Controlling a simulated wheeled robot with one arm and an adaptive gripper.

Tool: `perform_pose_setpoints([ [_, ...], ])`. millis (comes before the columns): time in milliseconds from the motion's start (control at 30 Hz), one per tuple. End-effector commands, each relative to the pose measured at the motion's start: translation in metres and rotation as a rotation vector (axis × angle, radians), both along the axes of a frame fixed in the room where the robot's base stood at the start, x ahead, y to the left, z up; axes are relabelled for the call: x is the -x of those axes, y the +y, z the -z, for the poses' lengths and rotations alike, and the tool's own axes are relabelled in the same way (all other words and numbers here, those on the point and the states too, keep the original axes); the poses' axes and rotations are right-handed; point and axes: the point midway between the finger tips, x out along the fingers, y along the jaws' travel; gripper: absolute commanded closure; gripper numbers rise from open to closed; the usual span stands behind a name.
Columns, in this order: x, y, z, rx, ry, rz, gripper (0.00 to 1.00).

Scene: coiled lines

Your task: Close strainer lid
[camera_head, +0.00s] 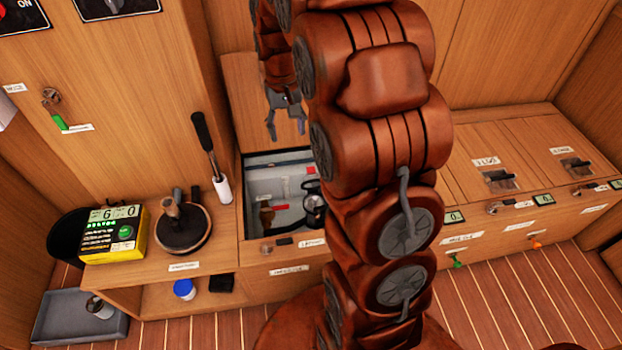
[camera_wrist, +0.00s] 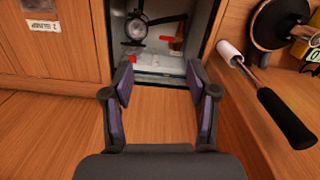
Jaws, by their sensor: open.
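A compartment (camera_head: 247,190) in the wooden bench is open, and its pale inside shows. A wooden panel (camera_head: 240,85) stands raised behind it, apparently its lid; in the wrist view this panel (camera_wrist: 160,125) lies below the opening. A round, dark-rimmed fitting (camera_head: 315,207) sits inside at the right, partly behind my arm; it shows at the upper left of the compartment in the wrist view (camera_wrist: 135,28). I cannot tell whether it is the strainer. My gripper (camera_head: 287,137) is open and empty in front of the panel, above the opening, also seen in the wrist view (camera_wrist: 160,75).
Left of the opening stand a black-handled tool with a white sleeve (camera_head: 222,188), a round dark winch-like drum (camera_head: 183,235) and a yellow instrument (camera_head: 113,236). Red-handled parts (camera_head: 267,216) lie inside the compartment. The bench to the right (camera_head: 500,140) carries latches and labels.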

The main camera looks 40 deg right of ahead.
Motion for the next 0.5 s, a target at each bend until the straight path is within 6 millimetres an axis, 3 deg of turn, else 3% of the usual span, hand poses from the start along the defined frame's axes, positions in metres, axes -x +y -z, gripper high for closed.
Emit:
perform_pose_setpoints([
  [33, -0.011, -0.011, 0.032, 0.0, 0.001, 0.014, 0.42],
  [500, -0.092, -0.108, 0.201, 0.011, -0.04, 0.118, 0.42],
])
